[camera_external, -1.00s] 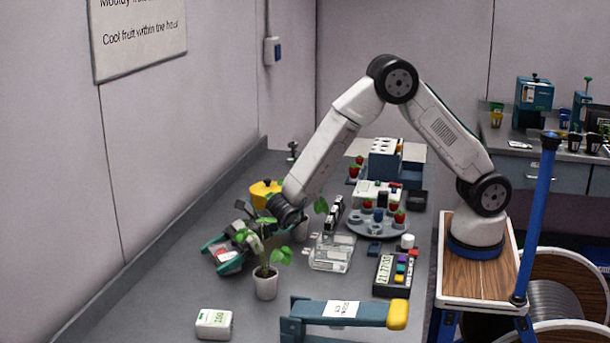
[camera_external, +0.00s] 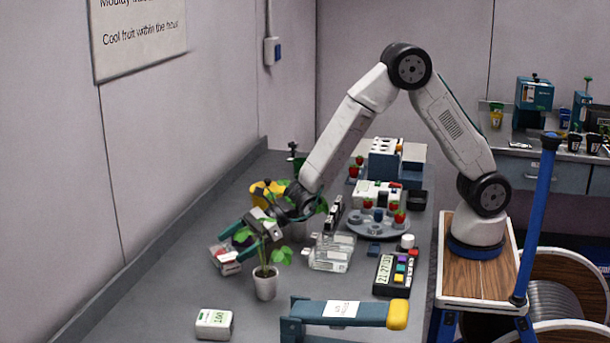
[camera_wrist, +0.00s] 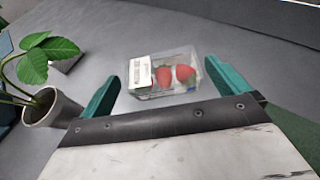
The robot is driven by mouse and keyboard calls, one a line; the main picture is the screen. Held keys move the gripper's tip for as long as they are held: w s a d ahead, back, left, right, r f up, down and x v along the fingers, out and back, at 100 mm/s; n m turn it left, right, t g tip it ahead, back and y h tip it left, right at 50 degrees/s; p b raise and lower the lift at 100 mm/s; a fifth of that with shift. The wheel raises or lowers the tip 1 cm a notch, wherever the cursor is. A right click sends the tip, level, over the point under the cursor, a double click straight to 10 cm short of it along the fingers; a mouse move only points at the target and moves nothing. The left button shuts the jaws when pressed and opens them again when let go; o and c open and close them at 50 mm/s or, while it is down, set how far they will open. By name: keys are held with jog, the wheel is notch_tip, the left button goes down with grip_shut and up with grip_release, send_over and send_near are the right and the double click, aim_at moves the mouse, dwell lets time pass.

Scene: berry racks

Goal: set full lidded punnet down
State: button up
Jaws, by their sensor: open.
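The full lidded punnet (camera_wrist: 163,77) is a clear box with red berries and a white label on its lid. It rests on the grey bench, and in the external view the punnet (camera_external: 225,259) lies at the left of the bench, left of a potted plant. My gripper (camera_wrist: 160,88) is open, its green fingers apart and the punnet beyond and between their tips. Part of the punnet's far side is hard to make out.
A potted plant (camera_external: 265,284) stands close in front of my gripper; its pot also shows at left in the wrist view (camera_wrist: 50,108). A yellow pot (camera_external: 266,190) is behind. Clear empty punnets (camera_external: 331,253) lie to the right. The bench front left is free, apart from a white box (camera_external: 214,324).

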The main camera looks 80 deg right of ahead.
jog(key=v, duration=0.6)
jog(key=shift+s+d, duration=0.1)
jog(key=shift+s, duration=0.05)
jog(key=s+r+n+g+y, duration=0.2)
jog(key=s+r+n+y, duration=0.1)
jog(key=s+r+n, duration=0.6)
jog(key=s+d+r+n+g, duration=0.55)
jog(key=s+r+n, duration=0.2)
jog(key=s, duration=0.35)
jog(key=s+d+f+n+h, duration=0.3)
jog(key=s+d+n+h, duration=0.7)
jog(key=s+d, duration=0.8)
jog(key=d+h, duration=0.2)
jog(key=d, duration=0.3)
jog(key=shift+s+g, duration=0.35)
jog(key=shift+s, duration=0.05)
